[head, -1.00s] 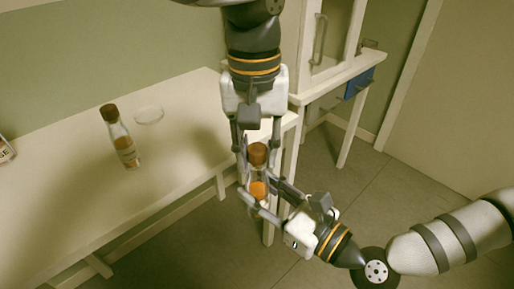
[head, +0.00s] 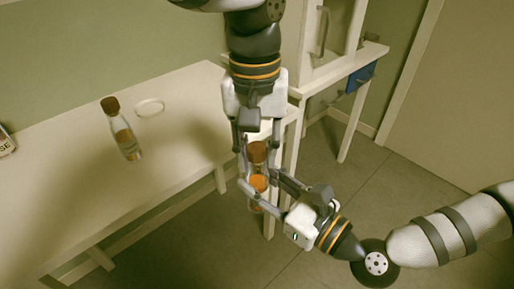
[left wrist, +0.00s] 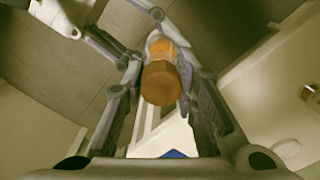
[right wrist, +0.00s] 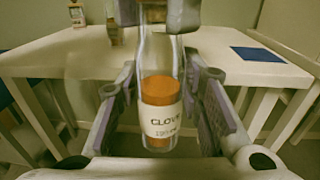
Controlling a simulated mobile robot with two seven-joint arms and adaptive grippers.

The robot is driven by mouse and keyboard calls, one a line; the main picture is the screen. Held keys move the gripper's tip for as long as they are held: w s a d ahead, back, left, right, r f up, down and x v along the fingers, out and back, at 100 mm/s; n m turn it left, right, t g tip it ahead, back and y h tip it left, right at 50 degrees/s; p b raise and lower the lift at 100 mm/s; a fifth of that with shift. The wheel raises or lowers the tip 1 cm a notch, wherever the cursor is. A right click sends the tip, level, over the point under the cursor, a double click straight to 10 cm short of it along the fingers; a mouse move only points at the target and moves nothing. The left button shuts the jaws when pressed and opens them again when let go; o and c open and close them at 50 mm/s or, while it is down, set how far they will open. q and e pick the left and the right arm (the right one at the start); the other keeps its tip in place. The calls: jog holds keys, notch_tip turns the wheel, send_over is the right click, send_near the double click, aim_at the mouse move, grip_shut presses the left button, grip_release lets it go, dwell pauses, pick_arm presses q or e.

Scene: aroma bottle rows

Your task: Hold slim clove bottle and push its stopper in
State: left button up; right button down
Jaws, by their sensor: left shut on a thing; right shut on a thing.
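The slim clear clove bottle (right wrist: 160,60) is upright in the right wrist view, with a white label reading "CLOV" and orange-brown contents. My right gripper (head: 264,190) is shut around its lower body and holds it in the air off the table's end. The brown stopper (head: 257,152) is at the bottle's top; the left wrist view shows the stopper (left wrist: 161,83) from above. My left gripper (head: 255,146) points down from above and is shut on the stopper. Its fingertips hide the neck in the right wrist view, so I cannot tell how deep the stopper sits.
Another brown-capped bottle (head: 123,132) stands on the white table (head: 185,125) beside a pale ring (head: 150,107). Floor lies open at the right.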

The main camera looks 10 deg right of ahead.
pick_arm(q)
jog(key=shift+s+d, duration=0.1)
jog(key=shift+s, duration=0.1)
jog(key=shift+d+r+n, duration=0.1)
jog(key=shift+r+n, duration=0.3)
jog(key=shift+r, duration=0.1)
jog(key=shift+w+r, duration=0.15)
jog(key=shift+w, duration=0.05)
dwell(0.8)
jog(key=shift+a+f, duration=0.2)
jog(key=shift+f, duration=0.5)
jog(key=o, duration=1.1)
notch_tip(320, 180, up, 12)
